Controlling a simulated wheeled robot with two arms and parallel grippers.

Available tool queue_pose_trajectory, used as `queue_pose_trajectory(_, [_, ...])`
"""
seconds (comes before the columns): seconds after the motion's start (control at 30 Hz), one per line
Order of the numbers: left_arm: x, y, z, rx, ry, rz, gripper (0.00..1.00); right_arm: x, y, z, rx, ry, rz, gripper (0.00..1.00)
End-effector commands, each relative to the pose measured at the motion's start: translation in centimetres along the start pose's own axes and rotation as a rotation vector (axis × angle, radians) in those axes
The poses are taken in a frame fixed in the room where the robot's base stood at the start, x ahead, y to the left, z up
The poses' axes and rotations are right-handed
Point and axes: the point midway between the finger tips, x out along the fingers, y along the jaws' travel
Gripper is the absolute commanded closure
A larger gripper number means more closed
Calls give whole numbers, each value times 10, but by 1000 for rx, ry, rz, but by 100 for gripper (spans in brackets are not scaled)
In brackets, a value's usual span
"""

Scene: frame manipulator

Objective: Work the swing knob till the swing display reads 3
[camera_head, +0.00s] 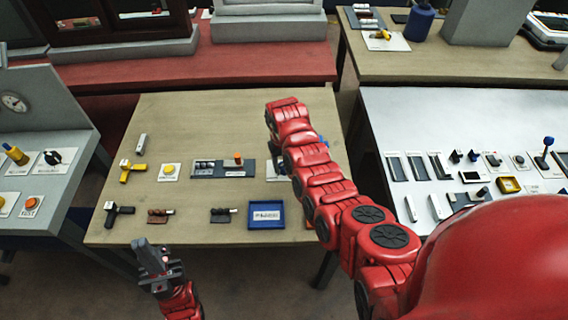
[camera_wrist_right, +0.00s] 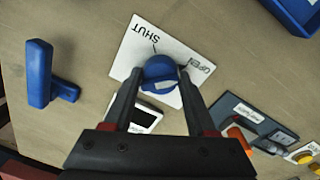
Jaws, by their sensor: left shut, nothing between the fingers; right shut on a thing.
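A blue knob (camera_wrist_right: 160,76) sits on a white plate (camera_wrist_right: 140,48) lettered SHUT and OPEN in the right wrist view. My right gripper (camera_wrist_right: 158,85) is shut on this knob, one finger on each side. A small dark-framed white panel (camera_wrist_right: 147,118) lies partly behind a finger; I cannot read it or tell whether it is the swing display. In the head view my red right arm hides the knob and the right gripper; only a strip of the white plate (camera_head: 272,171) shows. My left gripper (camera_head: 150,250) is shut and empty, before the table's front edge.
A blue T-shaped handle (camera_wrist_right: 48,80) stands beside the plate. A dark panel with an orange slider (camera_head: 238,159) lies on the other side, and a blue tray (camera_head: 252,227) lies towards the front. The table's (camera_head: 190,110) back left is clear.

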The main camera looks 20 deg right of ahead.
Motion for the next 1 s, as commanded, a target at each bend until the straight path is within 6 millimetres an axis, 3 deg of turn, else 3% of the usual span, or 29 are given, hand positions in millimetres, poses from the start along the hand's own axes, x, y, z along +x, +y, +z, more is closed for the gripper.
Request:
queue_pose_trajectory(0.1, [0, 0, 0, 0, 0, 0, 100, 2, -2, 1, -2, -3, -3, 98])
queue_pose_trajectory(0.13, [0, 0, 0, 0, 0, 0, 100, 2, -2, 1, -2, -3, -3, 37])
queue_pose_trajectory(0.27, [0, 0, 0, 0, 0, 0, 100, 1, -1, 1, -2, -2, -2, 15])
queue_pose_trajectory(0.67, [-2, 0, 0, 0, 0, 0, 100, -4, 0, -1, -2, 4, 0, 15])
queue_pose_trajectory(0.87, [-11, 0, 2, 0, 0, 0, 100, -28, -1, -2, -1, 9, -1, 15])
queue_pose_trajectory(1.0, [-22, 1, 4, 0, 0, 0, 100, -60, -1, -2, -1, 10, 0, 15])
